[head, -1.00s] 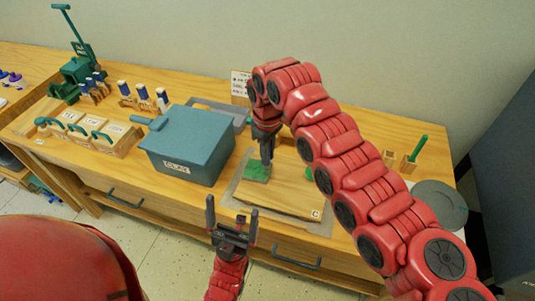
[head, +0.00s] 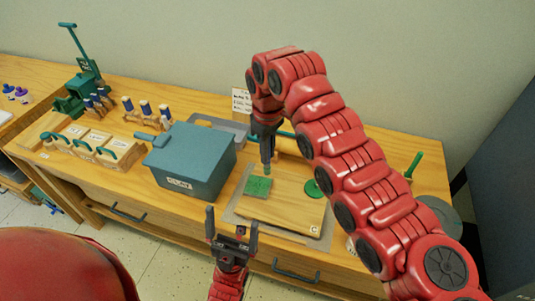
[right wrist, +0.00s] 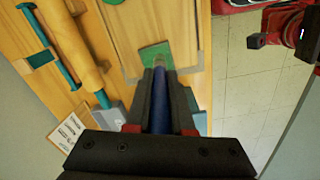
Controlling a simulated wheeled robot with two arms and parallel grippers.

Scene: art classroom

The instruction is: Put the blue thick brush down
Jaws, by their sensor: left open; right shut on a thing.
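The blue thick brush (right wrist: 160,110) is between the fingers of my right gripper (right wrist: 160,85), with its blue handle along them and its pale tip pointing at the board in the right wrist view. In the head view my right gripper (head: 268,158) is above the far side of the wooden board (head: 285,211), just beyond a green square (head: 258,186). The brush is mostly hidden there by the fingers. The green square also shows in the right wrist view (right wrist: 154,54). My left gripper (head: 232,228) is open and empty in front of the table's edge.
A blue-grey clay box (head: 190,160) stands left of the board. Beyond it is a wooden stand with several blue-topped tools (head: 146,108). A green disc (head: 312,188) lies on the board. A rolling pin (right wrist: 75,45) lies behind the board.

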